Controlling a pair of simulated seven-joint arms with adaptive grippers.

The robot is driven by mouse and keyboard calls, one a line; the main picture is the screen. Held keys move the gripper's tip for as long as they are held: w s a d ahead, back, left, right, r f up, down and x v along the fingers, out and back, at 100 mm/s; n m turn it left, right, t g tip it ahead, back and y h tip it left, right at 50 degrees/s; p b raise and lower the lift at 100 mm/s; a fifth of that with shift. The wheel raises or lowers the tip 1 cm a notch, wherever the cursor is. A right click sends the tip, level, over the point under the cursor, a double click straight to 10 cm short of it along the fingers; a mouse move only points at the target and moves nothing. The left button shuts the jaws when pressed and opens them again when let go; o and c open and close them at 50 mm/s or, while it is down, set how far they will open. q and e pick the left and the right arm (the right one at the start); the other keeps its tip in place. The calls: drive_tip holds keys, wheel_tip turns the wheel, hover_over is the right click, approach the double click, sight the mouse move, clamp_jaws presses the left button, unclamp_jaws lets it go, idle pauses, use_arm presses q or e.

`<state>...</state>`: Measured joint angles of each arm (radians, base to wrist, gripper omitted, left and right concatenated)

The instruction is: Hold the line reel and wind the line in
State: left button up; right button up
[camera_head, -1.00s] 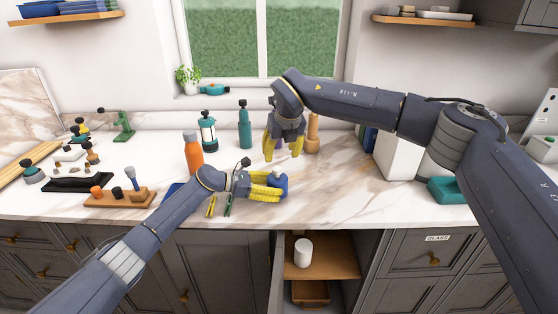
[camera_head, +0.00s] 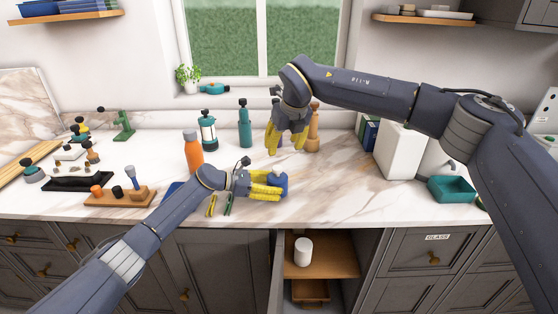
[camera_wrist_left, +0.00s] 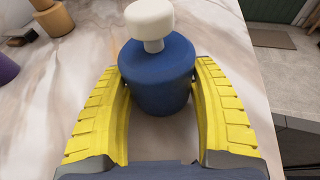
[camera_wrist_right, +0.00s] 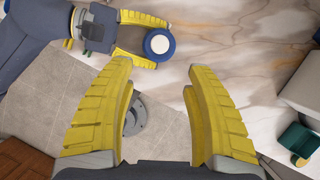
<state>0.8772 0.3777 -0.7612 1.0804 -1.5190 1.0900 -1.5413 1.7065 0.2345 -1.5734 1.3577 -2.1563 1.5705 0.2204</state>
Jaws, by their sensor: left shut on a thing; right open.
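The line reel (camera_head: 281,184) is a blue drum with a cream knob on top, standing near the front of the marble counter. In the left wrist view the blue drum (camera_wrist_left: 157,82) sits upright between my yellow fingers, with its cream knob (camera_wrist_left: 149,20) above. My left gripper (camera_head: 282,187) is shut on the reel from the left. My right gripper (camera_head: 285,150) is open and empty, above the counter behind the reel. In the right wrist view the knob (camera_wrist_right: 159,44) and blue rim show beyond my open fingers (camera_wrist_right: 160,85), apart from them.
An orange bottle (camera_head: 193,152), a teal bottle (camera_head: 244,126) and a lantern-like bottle (camera_head: 208,130) stand left of my right gripper. A wooden bottle-shaped thing (camera_head: 313,132) stands close to its right. A teal tray (camera_head: 452,188) lies at the right.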

sight(277, 167)
drive_tip(key=shift+x, duration=6)
clamp_jaws()
